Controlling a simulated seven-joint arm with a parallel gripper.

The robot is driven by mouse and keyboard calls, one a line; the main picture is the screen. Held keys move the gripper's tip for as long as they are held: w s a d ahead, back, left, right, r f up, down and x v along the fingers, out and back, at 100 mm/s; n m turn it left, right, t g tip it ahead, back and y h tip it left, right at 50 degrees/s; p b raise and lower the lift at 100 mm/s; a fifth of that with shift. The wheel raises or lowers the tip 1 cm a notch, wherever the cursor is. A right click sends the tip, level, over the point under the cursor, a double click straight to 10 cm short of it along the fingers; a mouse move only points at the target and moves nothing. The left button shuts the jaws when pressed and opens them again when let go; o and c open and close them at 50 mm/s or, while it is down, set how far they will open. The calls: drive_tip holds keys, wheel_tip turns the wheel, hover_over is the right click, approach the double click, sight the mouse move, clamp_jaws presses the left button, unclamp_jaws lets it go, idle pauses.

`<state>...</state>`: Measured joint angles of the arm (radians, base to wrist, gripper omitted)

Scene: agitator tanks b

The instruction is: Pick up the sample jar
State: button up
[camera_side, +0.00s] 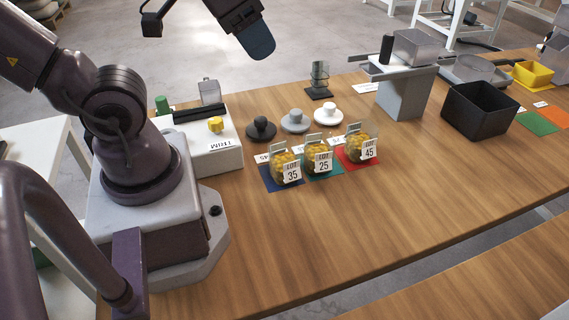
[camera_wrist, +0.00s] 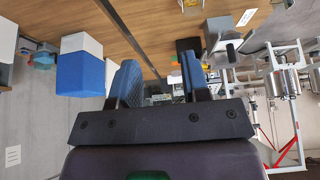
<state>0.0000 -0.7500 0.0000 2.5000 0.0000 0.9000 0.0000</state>
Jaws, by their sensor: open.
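Three clear jars with yellow contents stand in a row on the wooden table. The jar labelled LOT 35 (camera_side: 283,160) is on a blue mat (camera_side: 282,186). The jar labelled LOT 25 (camera_side: 315,152) is on a green mat. The jar labelled LOT 45 (camera_side: 360,137) is on a red mat (camera_side: 345,160). None is marked as the sample jar. My gripper (camera_side: 258,45) is high above the table, behind and above the jars, apart from them. In the wrist view my gripper (camera_wrist: 160,80) shows two blue fingers spread apart with nothing between them.
Behind the jars sit a black knobbed lid (camera_side: 262,129), a grey one (camera_side: 295,121) and a white one (camera_side: 327,112). A grey stand (camera_side: 404,92) and black bin (camera_side: 480,110) are right. The table front (camera_side: 400,210) is clear.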

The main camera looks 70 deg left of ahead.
drive_tip(key=shift+o, duration=0.4)
drive_tip(key=o, duration=0.6)
drive_tip(key=shift+c, duration=0.2)
drive_tip(key=shift+d, duration=0.1)
